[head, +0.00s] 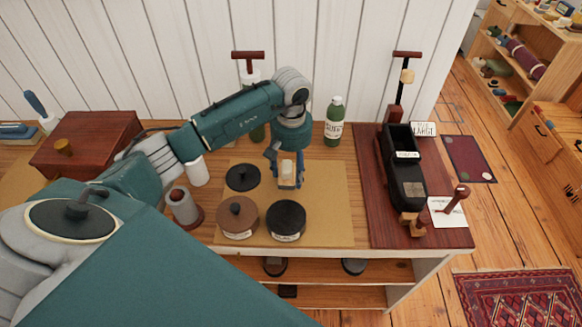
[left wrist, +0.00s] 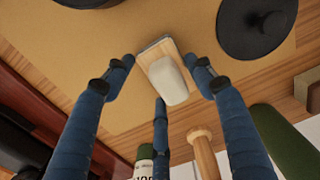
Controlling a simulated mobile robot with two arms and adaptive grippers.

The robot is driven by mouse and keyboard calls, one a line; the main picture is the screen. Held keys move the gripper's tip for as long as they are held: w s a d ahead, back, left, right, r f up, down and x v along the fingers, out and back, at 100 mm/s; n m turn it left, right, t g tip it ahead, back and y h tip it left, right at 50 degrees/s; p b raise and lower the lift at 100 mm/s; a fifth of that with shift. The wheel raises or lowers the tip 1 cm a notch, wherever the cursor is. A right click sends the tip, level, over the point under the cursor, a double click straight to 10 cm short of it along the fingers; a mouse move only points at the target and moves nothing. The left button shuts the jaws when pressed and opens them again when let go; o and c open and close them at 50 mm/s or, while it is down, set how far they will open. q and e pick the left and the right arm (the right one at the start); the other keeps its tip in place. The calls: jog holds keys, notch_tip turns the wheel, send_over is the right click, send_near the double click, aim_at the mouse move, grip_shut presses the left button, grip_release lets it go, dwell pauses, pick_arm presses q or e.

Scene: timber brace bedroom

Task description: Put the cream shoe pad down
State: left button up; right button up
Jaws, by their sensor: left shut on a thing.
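The cream shoe pad (head: 287,168) is a small pale block on a thin wooden backing. It is between the fingers of my left gripper (head: 286,176), which is shut on it, over the tan mat (head: 325,215). In the left wrist view the pad (left wrist: 168,80) shows between the blue fingers of my left gripper (left wrist: 160,85). I cannot tell whether the pad touches the mat. My right gripper is not in view.
A black lidded tin (head: 286,220), a brown tin (head: 237,217) and a dark disc (head: 243,177) are left of and in front of the gripper. A green bottle (head: 334,122) stands behind. A black shoe-shaped device (head: 403,165) stands on a dark red board. The mat's right part is bare.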

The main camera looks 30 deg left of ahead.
pick_arm(q)
jog(key=shift+f+b, duration=0.2)
jog(key=shift+b, duration=0.1)
jog(key=o, duration=1)
jog(key=shift+r, duration=0.1)
